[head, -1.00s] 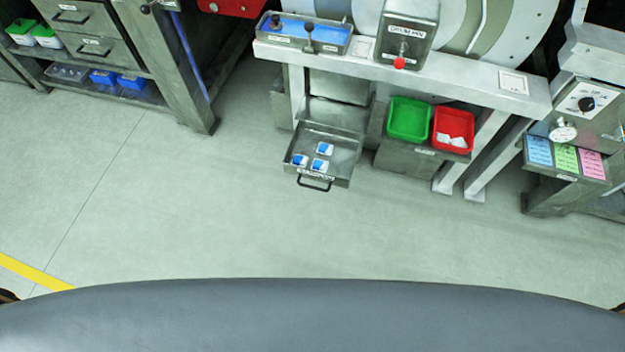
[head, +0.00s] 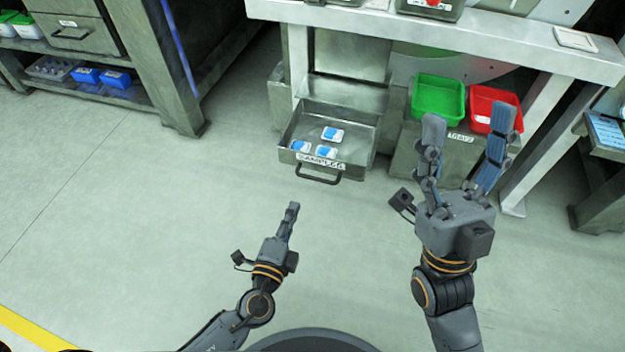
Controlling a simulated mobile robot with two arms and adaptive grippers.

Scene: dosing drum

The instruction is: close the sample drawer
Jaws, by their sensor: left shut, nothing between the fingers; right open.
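The sample drawer (head: 359,158) is a grey metal drawer, pulled out from under the light bench. Its front carries a label reading SAMPLES and a dark bar handle (head: 318,177). A few blue-and-white sample packs (head: 332,134) lie inside it. My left gripper (head: 293,206) is shut and empty, in front of and below the handle in the picture, apart from it. My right gripper (head: 466,118) is open and empty, to the right of the drawer. Its fingers point up the picture and overlap the trays' stand in view.
A green tray (head: 438,98) and a red tray (head: 494,108) sit on a stand right of the drawer. The bench top (head: 400,27) overhangs the drawer. A drawer cabinet (head: 75,36) stands at far left. The floor in front is clear.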

